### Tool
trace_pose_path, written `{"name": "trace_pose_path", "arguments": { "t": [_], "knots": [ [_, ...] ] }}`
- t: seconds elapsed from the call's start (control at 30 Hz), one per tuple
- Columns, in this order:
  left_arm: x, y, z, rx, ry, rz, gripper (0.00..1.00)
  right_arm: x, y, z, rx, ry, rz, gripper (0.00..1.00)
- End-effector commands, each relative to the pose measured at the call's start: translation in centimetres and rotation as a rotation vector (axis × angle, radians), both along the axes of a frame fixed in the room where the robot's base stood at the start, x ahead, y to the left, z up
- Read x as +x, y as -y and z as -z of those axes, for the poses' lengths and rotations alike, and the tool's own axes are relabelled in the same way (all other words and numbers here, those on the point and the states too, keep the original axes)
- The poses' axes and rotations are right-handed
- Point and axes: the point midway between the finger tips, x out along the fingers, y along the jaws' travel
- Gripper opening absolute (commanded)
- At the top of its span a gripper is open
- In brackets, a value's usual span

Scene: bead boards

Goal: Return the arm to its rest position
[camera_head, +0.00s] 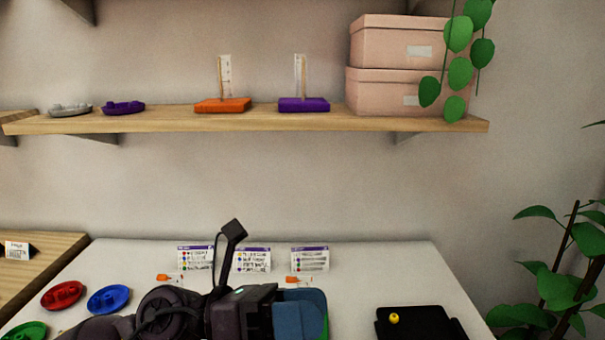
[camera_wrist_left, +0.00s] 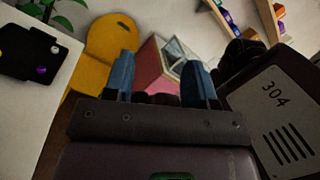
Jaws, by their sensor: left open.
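My left arm lies across the front of the white table in the head view. Its gripper (camera_head: 312,313) has blue fingers pointing right, above the table's front middle. In the left wrist view the two blue fingers (camera_wrist_left: 160,82) stand apart, with nothing between them. Past them I see the floor area, not the tabletop work. My right gripper is in neither view.
Red (camera_head: 63,295) and blue (camera_head: 108,299) dishes lie at the table's left. A black tray (camera_head: 420,318) with a yellow bead (camera_head: 394,318) is at the right. Cards (camera_head: 254,260) stand behind. A yellow chair (camera_wrist_left: 112,38) shows in the wrist view.

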Motion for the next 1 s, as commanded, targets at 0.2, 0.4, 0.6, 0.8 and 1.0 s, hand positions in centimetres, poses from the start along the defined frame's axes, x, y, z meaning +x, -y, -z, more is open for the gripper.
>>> {"name": "trace_pose_path", "arguments": {
  "t": [0.2, 0.4, 0.6, 0.8, 1.0],
  "knots": [
    [3.0, -3.9, -1.7, -0.388, -0.413, -0.244, 0.51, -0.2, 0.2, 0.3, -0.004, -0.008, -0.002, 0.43],
    [6.1, -9.8, 0.5, -0.700, -0.803, -0.496, 0.51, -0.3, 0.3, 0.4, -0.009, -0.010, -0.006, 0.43],
    [7.3, -16.5, 6.5, -0.977, -1.197, -0.779, 0.51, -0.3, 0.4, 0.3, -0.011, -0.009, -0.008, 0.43],
    [4.8, -22.5, 14.9, -1.215, -1.589, -1.088, 0.51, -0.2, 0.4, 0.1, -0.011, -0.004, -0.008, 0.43],
    [-1.5, -26.4, 23.2, -1.403, -1.970, -1.416, 0.51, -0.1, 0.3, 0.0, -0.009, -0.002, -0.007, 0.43]
  ]
}}
